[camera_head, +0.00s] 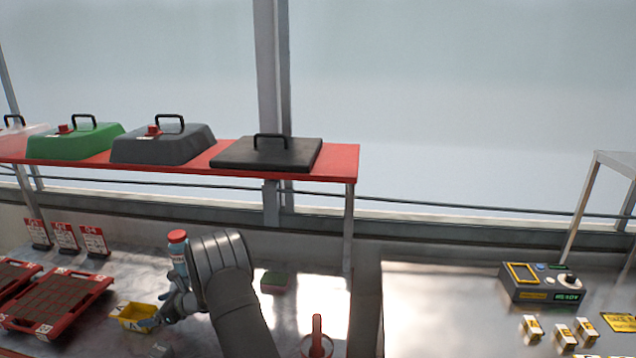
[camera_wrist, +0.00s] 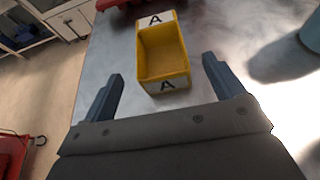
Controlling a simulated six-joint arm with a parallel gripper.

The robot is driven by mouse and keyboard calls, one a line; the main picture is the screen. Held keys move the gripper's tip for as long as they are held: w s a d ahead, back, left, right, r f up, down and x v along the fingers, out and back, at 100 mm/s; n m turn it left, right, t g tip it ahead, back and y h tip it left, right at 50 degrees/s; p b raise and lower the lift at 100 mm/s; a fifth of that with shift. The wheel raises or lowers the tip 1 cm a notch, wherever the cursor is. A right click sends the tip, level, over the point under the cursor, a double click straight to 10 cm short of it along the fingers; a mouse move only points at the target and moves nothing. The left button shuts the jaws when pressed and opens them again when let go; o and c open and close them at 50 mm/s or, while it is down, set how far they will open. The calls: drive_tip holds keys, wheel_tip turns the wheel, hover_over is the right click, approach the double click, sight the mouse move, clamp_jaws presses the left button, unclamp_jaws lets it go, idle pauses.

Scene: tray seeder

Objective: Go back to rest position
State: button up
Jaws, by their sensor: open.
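My gripper (camera_wrist: 162,88) is open and empty in the wrist view, its two dark fingers apart. A yellow bin marked A (camera_wrist: 163,52) stands on the metal bench just beyond the fingertips, roughly between them in the picture, and looks empty. In the head view my gripper (camera_head: 160,312) is low at the left centre, beside the yellow bin (camera_head: 133,316). My arm's grey links partly hide the bench behind it.
A bottle with a red cap (camera_head: 178,240) stands close behind my wrist. Red seed trays (camera_head: 62,302) lie at left. A green sponge-like block (camera_head: 274,281) and a red-handled tool (camera_head: 317,338) are to the right. A red shelf (camera_head: 340,165) with lids spans above.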

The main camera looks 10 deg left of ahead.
drive_tip(key=x, duration=0.7)
drive_tip(key=shift+a+f, duration=0.25)
drive_tip(key=shift+a, duration=0.05)
drive_tip(key=shift+r, duration=1.95)
drive_tip(key=shift+d+f, duration=0.1)
